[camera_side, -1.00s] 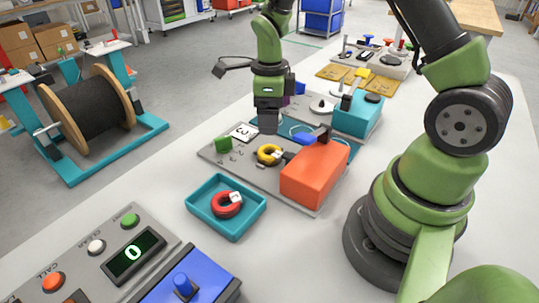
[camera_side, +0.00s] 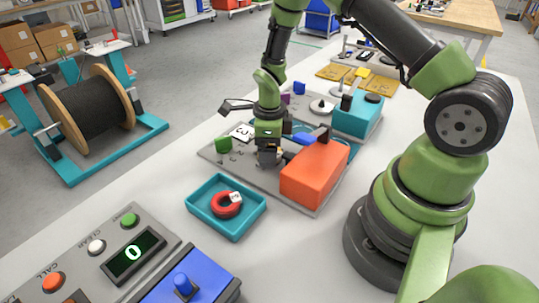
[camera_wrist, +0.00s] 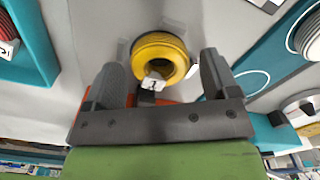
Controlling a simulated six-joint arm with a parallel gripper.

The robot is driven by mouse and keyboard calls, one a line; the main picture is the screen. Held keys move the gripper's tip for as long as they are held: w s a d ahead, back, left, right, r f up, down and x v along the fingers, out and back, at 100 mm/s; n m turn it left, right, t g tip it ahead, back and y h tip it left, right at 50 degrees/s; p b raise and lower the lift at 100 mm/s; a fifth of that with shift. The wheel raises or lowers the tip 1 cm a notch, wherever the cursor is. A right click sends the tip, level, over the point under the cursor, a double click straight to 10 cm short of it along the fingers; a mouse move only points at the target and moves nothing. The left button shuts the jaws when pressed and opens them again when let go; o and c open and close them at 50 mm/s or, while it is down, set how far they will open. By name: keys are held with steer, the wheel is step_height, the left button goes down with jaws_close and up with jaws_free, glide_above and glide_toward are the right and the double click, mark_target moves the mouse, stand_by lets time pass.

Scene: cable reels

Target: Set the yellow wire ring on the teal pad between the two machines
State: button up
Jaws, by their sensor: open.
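The yellow wire ring (camera_wrist: 150,46) with a white tag lies on the grey plate (camera_wrist: 100,20) in the wrist view. My gripper (camera_wrist: 164,72) is open, with one finger on either side below the ring in that picture; the ring is not gripped. In the side view my gripper (camera_side: 268,160) is down over the ring's spot and hides most of it. The teal pad (camera_wrist: 266,62) with a thin white circle is right of the ring in the wrist view. The orange machine (camera_side: 315,172) and the teal machine (camera_side: 356,118) stand on either side of the pad.
A teal tray (camera_side: 204,192) holding a red ring (camera_side: 226,206) is in front of the plate. A button panel (camera_side: 125,225) is nearer the camera. White table is free beside the tray.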

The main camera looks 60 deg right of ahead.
steer(key=c, duration=0.9)
step_height(320, 180, up, 8)
steer(key=shift+f, duration=0.25)
steer(key=d+f, duration=0.1)
steer(key=d, duration=0.7)
steer(key=s+d+f, duration=0.1)
steer(key=d, duration=0.4)
steer(key=shift+f, duration=0.3)
steer(key=shift+d+f, duration=0.2)
steer(key=shift+f, duration=1.95)
